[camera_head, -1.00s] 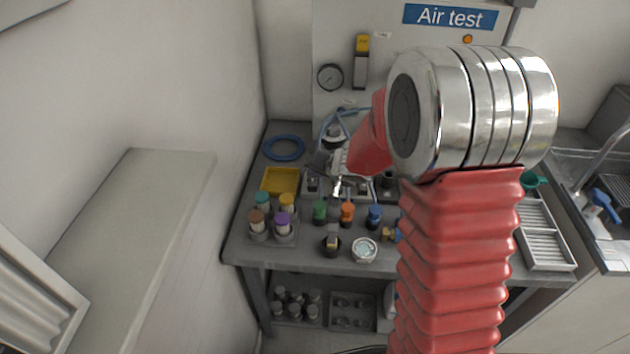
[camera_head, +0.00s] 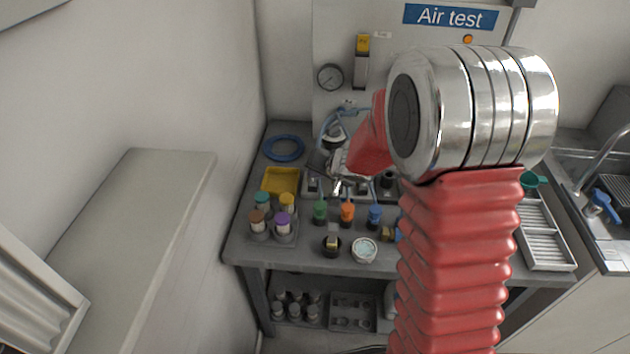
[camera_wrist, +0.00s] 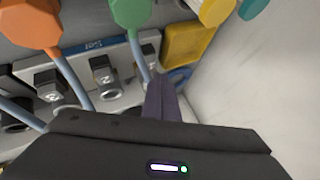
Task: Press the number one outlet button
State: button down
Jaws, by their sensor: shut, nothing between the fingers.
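A grey outlet block with a blue label strip (camera_wrist: 95,44) crosses the wrist view, and part of it shows in the head view (camera_head: 312,186). It carries dark square buttons. One marked 2 (camera_wrist: 103,74) is near the middle, another (camera_wrist: 46,82) is left of it. A third dark button (camera_wrist: 148,50) is at the right end, nearest the yellow tray; its number is not readable. My gripper (camera_wrist: 163,84) is shut and empty, its fingertips just below and right of that end button. I cannot tell whether they touch. In the head view my gripper (camera_head: 337,187) is over the block, partly hidden.
Green (camera_wrist: 131,14) and orange (camera_wrist: 30,24) connectors with blue hoses stand beside the block. A yellow tray (camera_wrist: 189,45) and blue hose coil (camera_head: 284,148) lie at its end. Several capped jars (camera_head: 283,223) stand in front. A wall (camera_head: 150,80) is left of the bench.

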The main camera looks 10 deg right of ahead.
aim_at(315, 183)
jog(key=shift+w+f, duration=0.1)
jog(key=shift+f, duration=0.75)
dwell(1.0)
jog(key=shift+r, duration=0.9)
jog(key=shift+r, duration=2.5)
jog(key=shift+w, duration=0.1)
